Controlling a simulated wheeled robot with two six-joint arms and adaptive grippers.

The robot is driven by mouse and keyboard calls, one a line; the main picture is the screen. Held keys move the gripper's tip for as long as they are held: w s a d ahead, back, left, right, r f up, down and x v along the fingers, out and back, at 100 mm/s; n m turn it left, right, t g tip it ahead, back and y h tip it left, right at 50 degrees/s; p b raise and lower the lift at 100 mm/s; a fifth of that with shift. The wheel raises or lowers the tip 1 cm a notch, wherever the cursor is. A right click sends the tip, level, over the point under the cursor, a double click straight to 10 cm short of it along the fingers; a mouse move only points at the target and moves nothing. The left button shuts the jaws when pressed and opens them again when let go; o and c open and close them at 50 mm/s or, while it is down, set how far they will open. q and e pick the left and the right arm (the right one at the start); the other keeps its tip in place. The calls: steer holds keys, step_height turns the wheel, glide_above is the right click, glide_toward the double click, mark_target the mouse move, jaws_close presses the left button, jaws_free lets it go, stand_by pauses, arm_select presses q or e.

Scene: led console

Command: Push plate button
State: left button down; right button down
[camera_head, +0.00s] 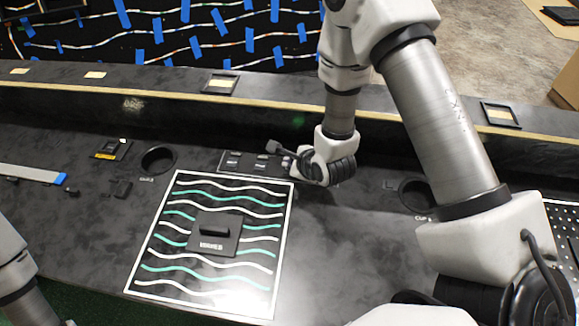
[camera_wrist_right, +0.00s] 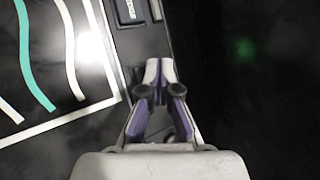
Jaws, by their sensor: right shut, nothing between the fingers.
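A dark, low plate (camera_head: 228,168) with small raised buttons lies on the console behind the white-framed wave panel. Part of it also shows in the wrist view, with a dark labelled button (camera_wrist_right: 130,12) at the top. My right gripper (camera_head: 288,164) is at the right end of this plate, its arm reaching down from the upper right. In the wrist view its fingertips (camera_wrist_right: 160,66) are together and empty, just short of the buttons. Whether they touch the plate I cannot tell. The gripper and wrist hide the plate's right end. My left gripper is out of frame.
The wave panel (camera_head: 168,288) carries a dark block marked "WAVES" (camera_head: 213,235). Round cup holes (camera_head: 158,160) sit left and right of the plate. A raised ledge (camera_head: 120,97) runs behind. A faint green glow (camera_head: 298,120) shows on the ledge's front face.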

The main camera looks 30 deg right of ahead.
step_height(320, 180, up, 6)
steer(key=p, duration=0.4)
steer(key=shift+p, duration=0.4)
